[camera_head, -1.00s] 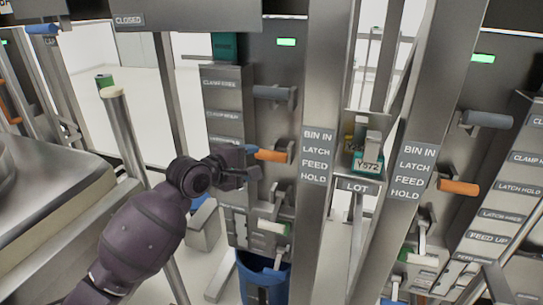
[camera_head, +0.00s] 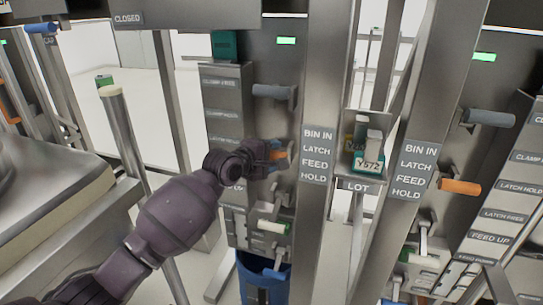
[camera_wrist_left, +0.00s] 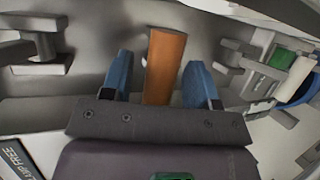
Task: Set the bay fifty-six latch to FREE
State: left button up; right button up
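An orange handle (camera_head: 281,155) sticks out from the middle bay's grey panel (camera_head: 286,68), beside a post plate reading BIN IN, LATCH, FEED, HOLD (camera_head: 317,155). My left gripper (camera_head: 274,152) is at this handle. In the left wrist view the handle (camera_wrist_left: 165,65) stands between the two blue fingers of my left gripper (camera_wrist_left: 160,80). A gap shows at the left finger, and the right finger is very close to the handle. The fingers look open around it, not clamped. I can read no bay number. My right gripper is not in view.
A grey handle (camera_head: 273,91) is above the orange one; a white-ended lever (camera_head: 271,227) and a blue bin (camera_head: 262,280) are below. A labelled step column (camera_head: 224,112) stands left of the panel. The right bay has its own orange handle (camera_head: 459,187).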

pick_arm(q)
jog(key=c, duration=1)
jog(key=shift+f, duration=0.2)
jog(key=shift+s+f+t+h+b, duration=0.15)
jog(key=shift+f+t+h+b, duration=0.15)
jog(key=shift+f+b, duration=0.3)
notch_tip(320, 180, down, 8)
jog(key=m+t+h+b, duration=0.2)
jog(key=t+h+b, duration=0.1)
jog(key=b, duration=0.7)
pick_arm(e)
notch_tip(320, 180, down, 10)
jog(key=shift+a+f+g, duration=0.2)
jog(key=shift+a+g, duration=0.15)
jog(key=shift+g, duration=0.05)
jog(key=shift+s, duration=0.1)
pick_arm(q)
jog(key=shift+f, duration=0.15)
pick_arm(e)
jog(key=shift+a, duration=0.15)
